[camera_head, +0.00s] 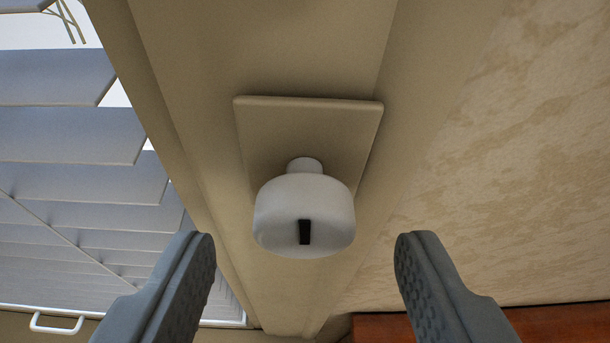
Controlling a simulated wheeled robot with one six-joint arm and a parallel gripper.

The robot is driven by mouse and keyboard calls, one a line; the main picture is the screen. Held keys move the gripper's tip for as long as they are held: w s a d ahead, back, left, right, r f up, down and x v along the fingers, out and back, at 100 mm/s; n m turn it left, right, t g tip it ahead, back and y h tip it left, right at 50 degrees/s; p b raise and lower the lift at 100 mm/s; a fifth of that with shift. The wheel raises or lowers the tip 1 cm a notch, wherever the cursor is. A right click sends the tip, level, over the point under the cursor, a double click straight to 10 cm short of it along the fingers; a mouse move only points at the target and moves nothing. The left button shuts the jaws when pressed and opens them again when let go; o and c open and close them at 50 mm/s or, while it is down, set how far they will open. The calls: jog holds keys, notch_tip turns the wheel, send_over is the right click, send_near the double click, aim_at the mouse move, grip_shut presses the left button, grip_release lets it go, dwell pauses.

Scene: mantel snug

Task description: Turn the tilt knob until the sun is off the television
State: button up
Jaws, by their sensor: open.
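The tilt knob (280,208) is a white round knob with a short black mark on its face. The mark points straight down in the picture. The knob stands on a short stem from a beige plate (305,125) on the window frame. My gripper (304,255) is open, with one grey finger to the left of the knob and one to the right. Neither finger touches the knob. The blind (75,180) is at the left, with pale slats and bright gaps between the upper ones. The television is not in view.
The beige window frame (215,60) runs behind the knob. A patterned wall (500,170) fills the right side. A reddish-brown wooden surface (560,322) lies at the lower right. A white handle (57,325) shows at the lower left.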

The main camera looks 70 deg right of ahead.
jog(key=shift+x, duration=1.25)
jog(key=c, duration=0.9)
jog(key=shift+c, duration=0.2)
jog(key=shift+s+m+t+y, duration=0.1)
jog(key=shift+m+t+y, duration=0.2)
jog(key=shift+m+t, duration=0.7)
